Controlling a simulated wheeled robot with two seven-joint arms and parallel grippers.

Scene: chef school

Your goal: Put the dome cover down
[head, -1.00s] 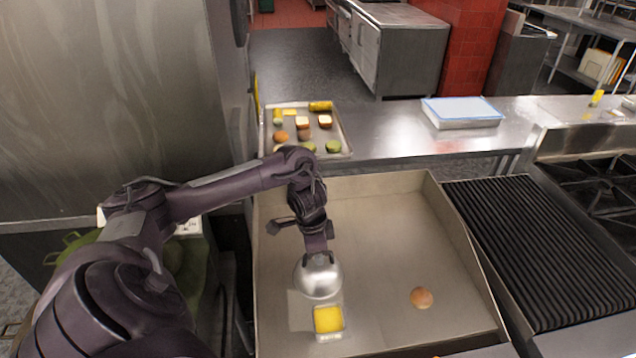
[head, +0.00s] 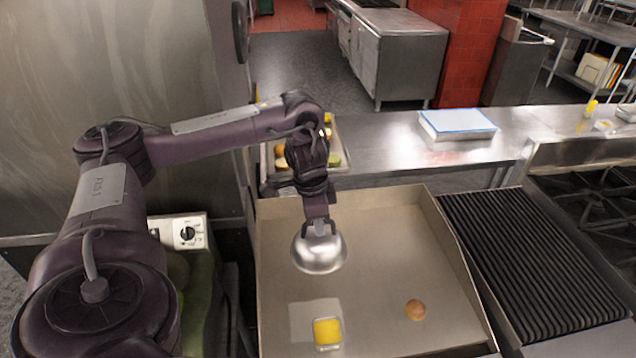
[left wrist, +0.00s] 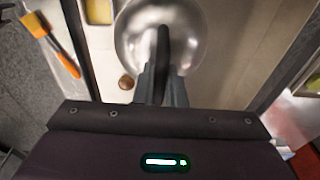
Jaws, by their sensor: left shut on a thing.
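The dome cover (head: 319,256) is a shiny silver metal bowl shape with a handle on top. It is over the flat metal griddle (head: 375,235) in the head view, and it fills the top middle of the left wrist view (left wrist: 185,45). My left gripper (head: 318,228) is shut on the cover's handle from above; its fingers (left wrist: 162,85) close around the dark handle in the left wrist view. The cover appears raised above the griddle, but its exact height is hard to tell. My right gripper does not show.
A square container of yellow stuff (head: 327,331) stands on the griddle in front of the cover. Raised walls edge the griddle. A food tray (head: 342,158) is behind, partly hidden by my arm. A ribbed grill (head: 535,260) is at right.

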